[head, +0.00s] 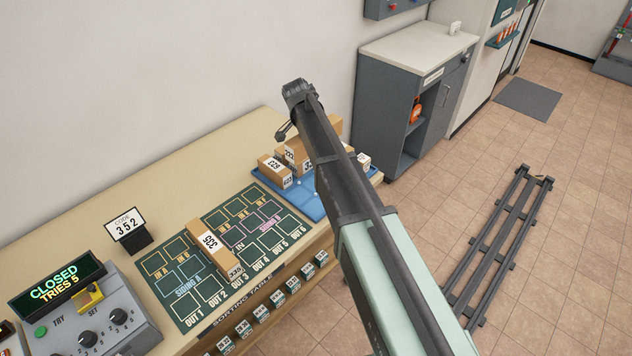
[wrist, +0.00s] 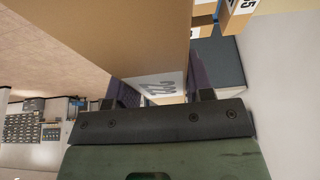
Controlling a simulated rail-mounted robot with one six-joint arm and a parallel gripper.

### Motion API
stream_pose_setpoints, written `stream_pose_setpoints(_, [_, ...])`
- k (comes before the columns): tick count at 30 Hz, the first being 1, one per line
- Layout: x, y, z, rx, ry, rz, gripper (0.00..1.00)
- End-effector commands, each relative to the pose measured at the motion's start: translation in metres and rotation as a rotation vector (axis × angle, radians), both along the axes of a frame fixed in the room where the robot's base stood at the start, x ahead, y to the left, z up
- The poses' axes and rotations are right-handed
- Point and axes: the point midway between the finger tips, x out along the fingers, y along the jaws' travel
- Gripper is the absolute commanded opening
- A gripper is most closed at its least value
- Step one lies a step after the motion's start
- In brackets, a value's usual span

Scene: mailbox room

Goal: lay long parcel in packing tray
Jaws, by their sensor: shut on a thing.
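My gripper (wrist: 157,98) is shut on a brown cardboard parcel (wrist: 110,42) in the wrist view. A white label with digits, partly cut off, shows on the parcel's near end. In the head view my arm hides the gripper; part of a brown box (head: 336,124) shows behind the arm, and I cannot tell if it is the held one. A blue tray (head: 311,207) stands at the far end of the table with several brown parcels (head: 275,170) in it. A long brown parcel (head: 208,246) marked 335 lies across the green sorting board.
The green sorting board (head: 180,310) has outlined slots, mostly bare. A code card (head: 126,226) reading 352 and a grey control box (head: 95,320) with a display reading CLOSED, TRIES 5 stand at the left.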

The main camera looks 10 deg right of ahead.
Motion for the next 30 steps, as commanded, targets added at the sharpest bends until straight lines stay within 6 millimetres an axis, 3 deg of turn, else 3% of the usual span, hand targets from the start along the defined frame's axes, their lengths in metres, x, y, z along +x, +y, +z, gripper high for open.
stream_pose_setpoints(1, [0.000,0.000,-0.036,0.000,0.000,0.000,0.06])
stream_pose_setpoints(6, [0.000,0.000,-0.095,0.000,0.000,0.001,0.06])
stream_pose_setpoints(9, [0.000,0.000,-0.120,0.000,0.000,0.001,0.06])
stream_pose_setpoints(17, [0.000,0.000,-0.128,0.000,0.000,0.001,0.06])
stream_pose_setpoints(23, [0.000,0.000,-0.168,0.000,0.000,0.002,0.06])
stream_pose_setpoints(30, [0.000,0.000,-0.164,0.000,0.000,0.002,0.06])
